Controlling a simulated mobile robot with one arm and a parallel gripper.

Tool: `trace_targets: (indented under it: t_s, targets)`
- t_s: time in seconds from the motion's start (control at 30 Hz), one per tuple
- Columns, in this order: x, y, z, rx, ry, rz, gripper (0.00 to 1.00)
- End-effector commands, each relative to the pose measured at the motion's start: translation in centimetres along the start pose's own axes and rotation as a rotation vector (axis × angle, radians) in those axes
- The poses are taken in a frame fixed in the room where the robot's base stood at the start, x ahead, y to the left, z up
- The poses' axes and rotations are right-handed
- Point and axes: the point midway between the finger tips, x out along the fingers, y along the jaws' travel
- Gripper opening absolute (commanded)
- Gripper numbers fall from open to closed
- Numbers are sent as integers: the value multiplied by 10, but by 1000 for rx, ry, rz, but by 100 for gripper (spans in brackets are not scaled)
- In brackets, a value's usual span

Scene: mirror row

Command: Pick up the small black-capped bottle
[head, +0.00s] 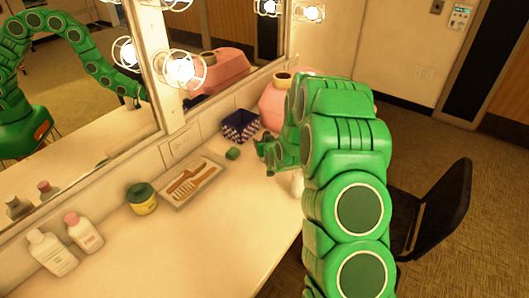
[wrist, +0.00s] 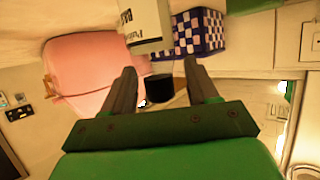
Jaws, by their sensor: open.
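My gripper (head: 266,145) reaches over the counter near its far end in the head view. In the wrist view my gripper (wrist: 160,75) is open, its two dark fingers apart. A small dark cylinder (wrist: 159,88), which looks like the black cap of the bottle, shows between the fingers, closer to the palm bar than to the tips. I cannot tell whether the fingers touch it. The bottle's body is mostly hidden below the cap. In the head view I cannot make out this bottle; my arm covers that area.
A white printed box (wrist: 146,22) shows in the wrist view. A chair (head: 440,210) is right.

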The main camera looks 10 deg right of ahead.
Motion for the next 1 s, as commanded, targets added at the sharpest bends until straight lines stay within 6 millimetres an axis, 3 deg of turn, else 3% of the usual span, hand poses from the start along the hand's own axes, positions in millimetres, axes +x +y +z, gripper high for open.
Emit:
trace_targets:
  t_s: [0.13,0.37,0.77,1.0]
  targets:
    - [11,0,2,0,-3,-1,59]
    - [12,0,1,0,-3,0,59]
    - [12,0,1,0,-2,0,2]
    - [12,0,1,0,-2,0,1]
